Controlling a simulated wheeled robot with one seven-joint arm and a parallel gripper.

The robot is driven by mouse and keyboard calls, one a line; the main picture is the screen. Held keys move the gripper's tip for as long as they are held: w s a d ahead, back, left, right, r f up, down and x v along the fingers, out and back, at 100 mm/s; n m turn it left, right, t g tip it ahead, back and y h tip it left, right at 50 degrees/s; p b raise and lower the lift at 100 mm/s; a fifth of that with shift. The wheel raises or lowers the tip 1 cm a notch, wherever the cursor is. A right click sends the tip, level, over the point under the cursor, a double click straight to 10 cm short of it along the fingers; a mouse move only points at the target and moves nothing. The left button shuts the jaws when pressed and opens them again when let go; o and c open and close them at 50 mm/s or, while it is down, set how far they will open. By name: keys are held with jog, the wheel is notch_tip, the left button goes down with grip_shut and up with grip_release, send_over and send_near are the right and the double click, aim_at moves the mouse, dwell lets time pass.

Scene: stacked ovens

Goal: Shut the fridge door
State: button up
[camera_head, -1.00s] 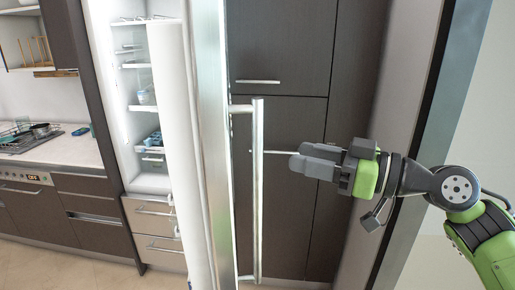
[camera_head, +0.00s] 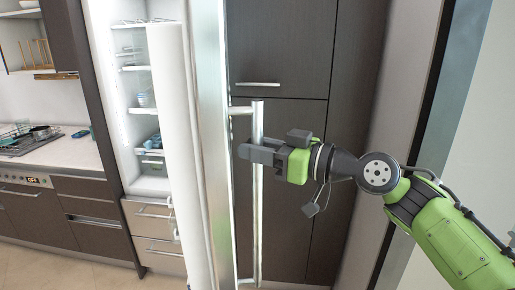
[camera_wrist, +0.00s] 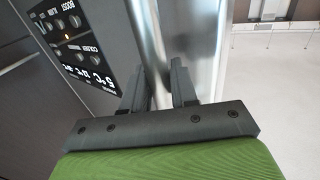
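The fridge door (camera_head: 213,180) stands open, seen nearly edge-on in the head view, beside the lit fridge interior (camera_head: 148,110). Its long vertical metal handle (camera_head: 257,225) is on the right side of the door. My gripper (camera_head: 245,152) is in front of the upper half of the handle, pointing left at the door, and hides part of the bar. In the wrist view the two fingers of my gripper (camera_wrist: 158,80) are apart, close to a shiny metal surface of the door (camera_wrist: 205,50).
Dark tall cabinets (camera_head: 285,60) stand behind the handle. Drawers (camera_head: 153,222) sit below the fridge interior. A black control panel (camera_wrist: 80,40) shows in the wrist view.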

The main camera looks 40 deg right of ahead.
grip_shut()
jog(key=shift+a, duration=0.1)
